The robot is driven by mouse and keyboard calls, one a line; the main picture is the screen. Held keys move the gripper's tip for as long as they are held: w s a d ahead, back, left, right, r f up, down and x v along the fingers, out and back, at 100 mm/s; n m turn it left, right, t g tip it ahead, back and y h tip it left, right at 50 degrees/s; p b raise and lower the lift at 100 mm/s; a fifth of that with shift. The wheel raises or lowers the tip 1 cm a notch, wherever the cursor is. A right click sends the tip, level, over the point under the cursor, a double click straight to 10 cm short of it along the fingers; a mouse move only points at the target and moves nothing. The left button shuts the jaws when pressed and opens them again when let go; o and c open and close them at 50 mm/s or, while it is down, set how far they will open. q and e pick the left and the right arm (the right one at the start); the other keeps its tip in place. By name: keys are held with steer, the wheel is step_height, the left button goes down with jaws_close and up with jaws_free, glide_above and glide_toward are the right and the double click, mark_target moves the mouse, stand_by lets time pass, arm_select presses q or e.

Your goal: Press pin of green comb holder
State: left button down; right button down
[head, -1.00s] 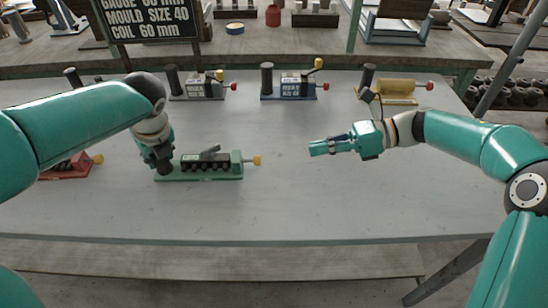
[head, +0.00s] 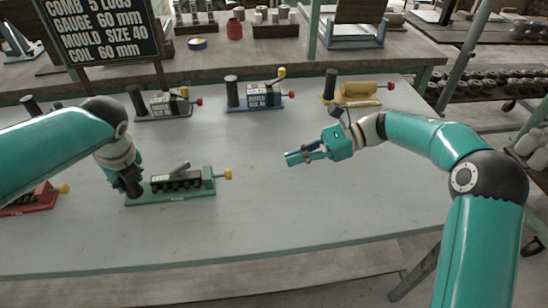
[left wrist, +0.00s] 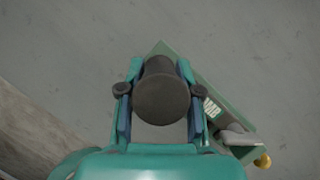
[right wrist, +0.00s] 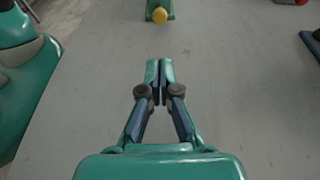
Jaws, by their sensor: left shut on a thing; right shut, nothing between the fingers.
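The green comb holder (head: 172,196) stands on the grey table, with a row of dark comb parts and a grey lever (head: 182,168) on it. Its yellow-knobbed pin (head: 228,174) sticks out at its right end and also shows in the right wrist view (right wrist: 160,15). My left gripper (head: 133,188) is shut on the holder's dark upright post (left wrist: 160,95), whose round top shows between the fingers. My right gripper (head: 288,159) is shut and empty, to the right of the pin and apart from it. In the right wrist view its closed fingertips (right wrist: 160,64) point towards the knob.
A red holder (head: 30,203) is partly hidden behind my left arm. A grey holder (head: 168,106), a blue one (head: 260,96) and a yellow one (head: 358,93) stand along the back. A sign (head: 100,32) reads "comb 5 lugs".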

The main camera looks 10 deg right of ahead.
mark_target(240, 182)
steer(key=x, duration=1.1)
steer(key=shift+r, duration=0.35)
steer(key=shift+a, duration=0.7)
steer(key=shift+a, duration=0.1)
steer(key=a, duration=0.2)
steer(key=shift+s+a, duration=0.1)
steer(key=shift+a, duration=0.25)
arm_select(q)
steer(key=shift+d, duration=0.1)
arm_select(e)
steer(key=shift+d, duration=0.65)
steer(key=v, duration=1.2)
steer(key=shift+d+f, duration=0.3)
steer(key=shift+d, duration=0.2)
